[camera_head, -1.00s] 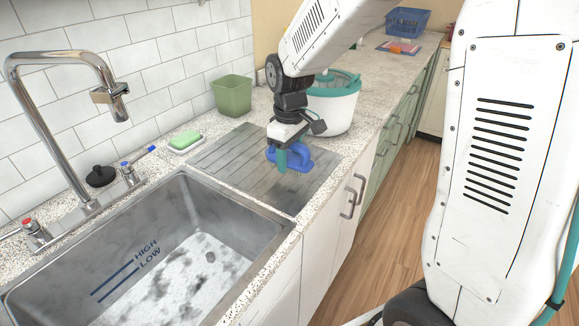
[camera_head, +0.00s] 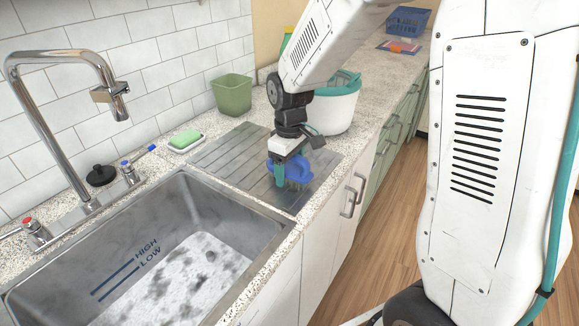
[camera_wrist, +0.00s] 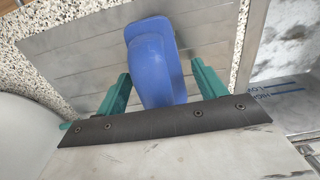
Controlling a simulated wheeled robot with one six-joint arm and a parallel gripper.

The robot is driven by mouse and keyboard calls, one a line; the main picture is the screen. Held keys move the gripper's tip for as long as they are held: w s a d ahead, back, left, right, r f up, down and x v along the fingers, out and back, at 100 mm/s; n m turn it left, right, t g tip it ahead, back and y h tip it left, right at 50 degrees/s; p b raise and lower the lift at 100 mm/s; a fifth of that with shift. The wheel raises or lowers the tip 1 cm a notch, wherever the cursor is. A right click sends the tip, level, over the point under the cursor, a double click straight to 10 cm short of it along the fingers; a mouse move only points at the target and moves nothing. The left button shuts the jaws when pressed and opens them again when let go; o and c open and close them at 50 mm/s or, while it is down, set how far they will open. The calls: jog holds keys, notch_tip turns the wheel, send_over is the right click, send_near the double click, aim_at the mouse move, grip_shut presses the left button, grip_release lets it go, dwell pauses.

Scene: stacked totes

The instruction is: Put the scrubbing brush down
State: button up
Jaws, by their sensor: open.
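The blue scrubbing brush (camera_head: 294,169) is at the drainboard (camera_head: 232,160) beside the sink, with pale bristles showing at its lower edge. In the wrist view its blue handle (camera_wrist: 155,65) lies between the two teal fingers of my gripper (camera_wrist: 160,75). The fingers are apart, with a gap visible on each side of the handle. In the head view my gripper (camera_head: 285,172) points down at the brush. The brush appears to rest on the drainboard, but its contact underneath is partly hidden.
The sink (camera_head: 185,240) opens to the left of the drainboard, with a tap (camera_head: 75,130) behind it. A green soap bar (camera_head: 185,139), a green pot (camera_head: 233,95) and a white tub with a teal rim (camera_head: 335,108) stand close by. The drainboard's left part is clear.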

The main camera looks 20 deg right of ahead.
jog(key=shift+r, duration=0.15)
notch_tip(320, 180, up, 12)
jog(key=shift+r, duration=0.1)
jog(key=shift+s, duration=0.15)
jog(key=s+d+r+m, duration=0.1)
jog(key=s+m, duration=0.1)
jog(key=s, duration=0.6)
jog(key=s+r+m, duration=0.1)
jog(key=s+m, duration=0.1)
jog(key=s, duration=0.7)
jog(key=s+d+r+m+t, duration=0.1)
jog(key=s+m, duration=0.1)
jog(key=s, duration=0.7)
jog(key=shift+s+d+m, duration=0.2)
jog(key=shift+d+m, duration=0.15)
jog(key=shift+m, duration=0.05)
